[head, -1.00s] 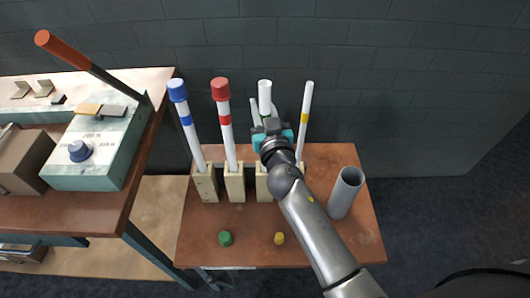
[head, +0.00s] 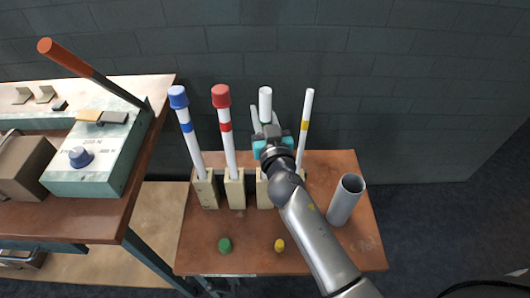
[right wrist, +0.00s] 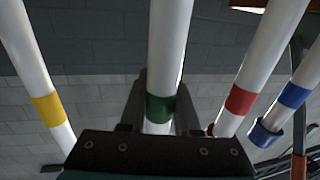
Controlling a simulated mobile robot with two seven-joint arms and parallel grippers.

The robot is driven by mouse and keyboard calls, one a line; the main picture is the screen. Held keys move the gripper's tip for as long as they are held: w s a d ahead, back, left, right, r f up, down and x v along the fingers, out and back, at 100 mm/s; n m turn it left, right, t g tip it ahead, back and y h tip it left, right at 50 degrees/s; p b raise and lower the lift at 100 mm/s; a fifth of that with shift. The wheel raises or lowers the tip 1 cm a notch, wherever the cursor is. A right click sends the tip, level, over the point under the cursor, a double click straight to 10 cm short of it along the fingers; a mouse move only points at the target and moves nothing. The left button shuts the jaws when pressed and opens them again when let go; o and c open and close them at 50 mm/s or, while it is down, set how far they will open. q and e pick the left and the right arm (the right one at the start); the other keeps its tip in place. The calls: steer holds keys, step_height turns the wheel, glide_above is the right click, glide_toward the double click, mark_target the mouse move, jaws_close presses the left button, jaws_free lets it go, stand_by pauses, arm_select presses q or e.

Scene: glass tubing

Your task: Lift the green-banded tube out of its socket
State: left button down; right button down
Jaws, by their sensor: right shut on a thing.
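The green-banded tube is white and uncapped; its top (head: 265,100) shows above my right gripper (head: 264,122) in the head view. In the right wrist view the tube (right wrist: 168,50) runs between the two fingers (right wrist: 160,112), which are shut on it at its green band (right wrist: 161,108). Its wooden socket block (head: 262,192) is mostly covered by my right arm. The tube's lower end is hidden, so I cannot tell how deep it sits. My left gripper is in neither view.
Close by stand a red-banded tube (head: 229,153) with red cap, a blue-banded tube (head: 193,150) with blue cap, and a yellow-banded tube (head: 307,108). A grey cylinder (head: 346,200), green cap (head: 225,245) and yellow cap (head: 280,246) are on the small table (head: 330,258).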

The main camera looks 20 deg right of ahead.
steer(key=shift+r, duration=0.1)
steer(key=shift+r+p, duration=0.4)
steer(key=shift+r, duration=0.05)
step_height(320, 180, up, 20)
steer(key=p, duration=0.9)
steer(key=shift+p, duration=0.3)
